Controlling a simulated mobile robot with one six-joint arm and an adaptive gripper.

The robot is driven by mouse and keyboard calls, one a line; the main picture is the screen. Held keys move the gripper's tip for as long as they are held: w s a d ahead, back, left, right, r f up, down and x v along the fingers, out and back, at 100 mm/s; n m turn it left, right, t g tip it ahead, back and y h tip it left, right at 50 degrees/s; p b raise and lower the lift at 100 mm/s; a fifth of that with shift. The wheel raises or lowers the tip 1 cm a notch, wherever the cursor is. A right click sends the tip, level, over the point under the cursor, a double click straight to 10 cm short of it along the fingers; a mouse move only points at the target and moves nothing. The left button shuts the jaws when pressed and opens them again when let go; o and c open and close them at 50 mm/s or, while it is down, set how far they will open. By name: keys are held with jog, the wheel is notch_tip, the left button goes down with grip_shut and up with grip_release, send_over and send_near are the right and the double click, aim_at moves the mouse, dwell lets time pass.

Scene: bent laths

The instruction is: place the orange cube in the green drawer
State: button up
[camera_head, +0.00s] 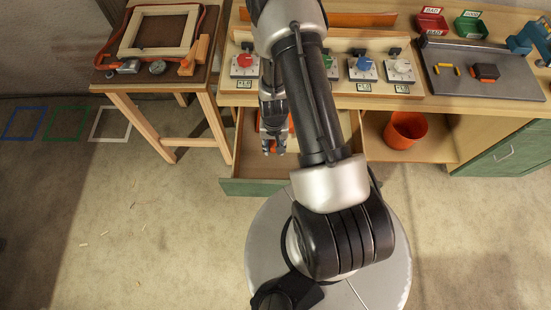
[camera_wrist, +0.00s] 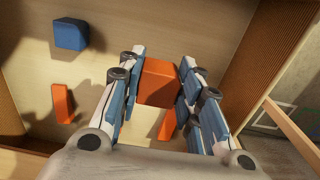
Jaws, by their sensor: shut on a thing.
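The green-fronted drawer (camera_head: 252,187) is pulled open below the bench, and its pale floor (camera_wrist: 120,25) fills much of the wrist view. My gripper (camera_head: 273,149) is over the open drawer, pointing down into it. In the wrist view its two fingers (camera_wrist: 160,72) are shut on the orange cube (camera_wrist: 157,84), one finger on each side. I cannot tell whether the cube touches the drawer floor. In the head view the cube is mostly hidden by the fingers.
A blue block (camera_wrist: 71,34) and an orange piece (camera_wrist: 63,103) lie in the drawer, left in the wrist view. Another orange piece (camera_wrist: 167,124) shows between the fingers. An orange bin (camera_head: 404,130) stands on the shelf to the right. A small table (camera_head: 190,85) stands left.

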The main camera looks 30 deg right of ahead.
aim_at(274, 160)
jog(key=shift+f+b, duration=3.8)
jog(key=shift+f, duration=0.75)
jog(key=shift+f, duration=0.2)
jog(key=o, duration=1.1)
jog(key=shift+c, duration=0.2)
jog(key=shift+r, duration=0.1)
